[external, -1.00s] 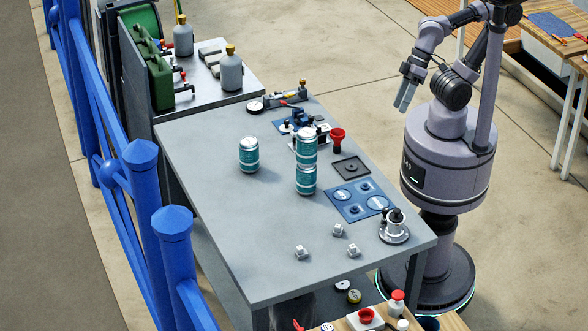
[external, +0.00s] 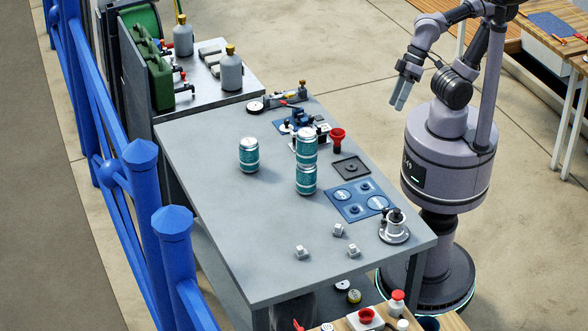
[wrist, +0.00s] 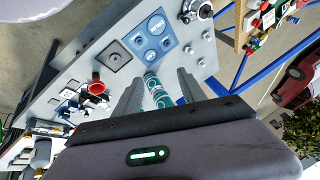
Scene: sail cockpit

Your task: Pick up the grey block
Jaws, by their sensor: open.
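Three small light-grey blocks stand near the front end of the grey table: a left one (external: 302,252), a back one (external: 338,230) and a right one (external: 354,250). I cannot tell from their colour which one is meant. The blocks look tiny in the wrist view, one of them (wrist: 188,49) beyond the right finger. My gripper (external: 399,94) is open and empty, raised high to the right of the table, well apart from the blocks. In the wrist view its two fingers (wrist: 160,92) stand apart, with distant cans showing between them.
The table (external: 215,205) also carries a single teal can (external: 249,155), two stacked teal cans (external: 306,165), a blue panel (external: 358,199), a red funnel (external: 338,138) and a metal fitting (external: 395,227). Bare tabletop surrounds the blocks. Blue railing (external: 172,245) runs along the left.

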